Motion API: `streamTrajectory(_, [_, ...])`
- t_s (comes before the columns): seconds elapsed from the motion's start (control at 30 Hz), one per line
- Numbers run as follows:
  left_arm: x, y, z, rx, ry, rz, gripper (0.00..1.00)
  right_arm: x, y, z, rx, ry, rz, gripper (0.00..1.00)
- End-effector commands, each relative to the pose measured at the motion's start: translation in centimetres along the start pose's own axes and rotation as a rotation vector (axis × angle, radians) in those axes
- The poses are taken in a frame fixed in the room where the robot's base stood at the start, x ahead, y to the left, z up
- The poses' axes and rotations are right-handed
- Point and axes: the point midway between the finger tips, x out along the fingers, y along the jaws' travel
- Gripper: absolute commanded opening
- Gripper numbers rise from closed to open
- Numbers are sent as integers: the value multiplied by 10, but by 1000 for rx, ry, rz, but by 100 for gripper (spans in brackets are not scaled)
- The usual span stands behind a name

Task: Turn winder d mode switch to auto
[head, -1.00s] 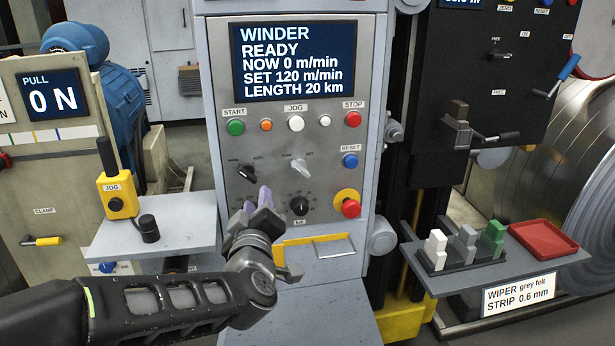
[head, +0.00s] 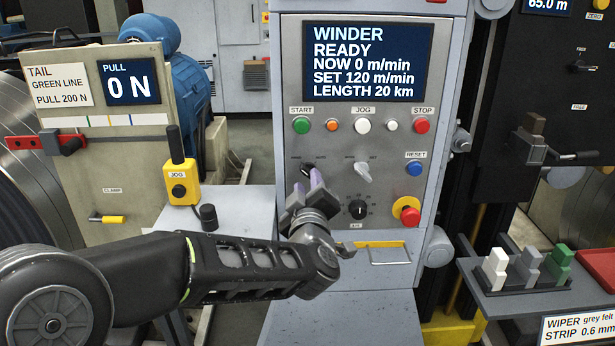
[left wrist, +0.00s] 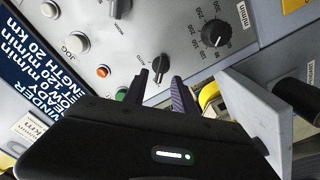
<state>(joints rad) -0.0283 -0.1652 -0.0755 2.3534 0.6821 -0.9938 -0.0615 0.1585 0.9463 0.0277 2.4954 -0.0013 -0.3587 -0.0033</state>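The winder mode switch (head: 305,169) is a small black knob on the grey winder panel (head: 400,185), between labels on its upper left and right. Its pointer appears to lean up-left; the left wrist view also shows the black switch (left wrist: 160,67). My left gripper (head: 308,184) is just in front of and below it. In the left wrist view my left gripper (left wrist: 158,86) is open, fingers apart, with the switch in line with the gap. Contact cannot be told. My right gripper is not in view.
A light selector (head: 363,172) sits right of the switch and a black dial (head: 357,209) below it. A row of buttons with green start (head: 302,125) and red stop (head: 422,125) runs above. A red emergency button (head: 409,212) is lower right. A yellow jog box (head: 180,190) stands left.

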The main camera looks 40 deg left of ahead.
Motion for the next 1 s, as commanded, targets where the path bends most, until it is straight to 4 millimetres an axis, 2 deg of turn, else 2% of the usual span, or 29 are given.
streamTrajectory(0.1, [20, -1, 0, 2, 1, -2, 33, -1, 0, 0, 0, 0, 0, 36])
streamTrajectory(0.23, [33, 0, 0, 1, 0, -1, 33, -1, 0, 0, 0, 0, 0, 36])
streamTrajectory(0.57, [39, 0, 0, 0, 0, 0, 33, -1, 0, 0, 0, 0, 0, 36])
streamTrajectory(1.0, [38, 0, 0, 0, 0, 0, 0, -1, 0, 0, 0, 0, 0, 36])
